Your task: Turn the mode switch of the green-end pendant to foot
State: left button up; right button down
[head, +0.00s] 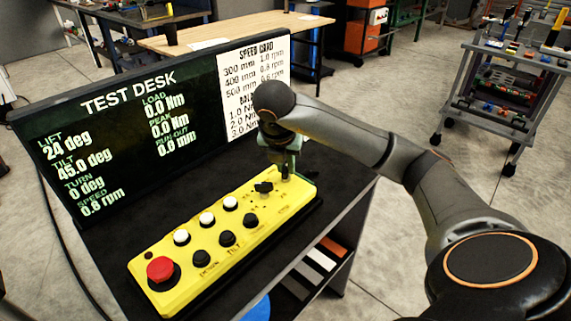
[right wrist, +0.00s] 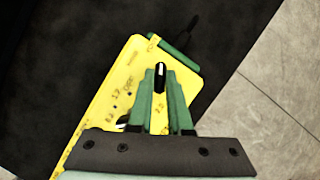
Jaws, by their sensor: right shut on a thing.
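The yellow pendant (head: 188,246) lies on the dark desk top, with a green piece at its far end that shows in the right wrist view (right wrist: 183,52). The mode switch (right wrist: 160,74) is a black lever with a white mark near that end. My right gripper (head: 286,168) is shut on it from above. In the right wrist view its green fingers (right wrist: 161,82) stand on either side of the lever. The lettering around the switch is too small to read surely. My left gripper is not in view.
A red button (head: 160,270), white buttons (head: 207,219), black buttons (head: 227,239) and a black knob (head: 263,187) stand on the pendant. The test desk screen (head: 100,140) rises behind, showing tilt 45.0 deg. A shelf with coloured pieces (head: 318,260) is below the desk's right side.

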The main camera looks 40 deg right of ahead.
jog(key=c, duration=0.8)
grip_release()
jog(key=shift+c, duration=0.2)
jog(key=p+v, duration=0.6)
jog(key=v, duration=0.6)
jog(key=shift+a+r, duration=0.15)
jog(key=shift+r, duration=0.05)
jog(key=shift+s, duration=0.15)
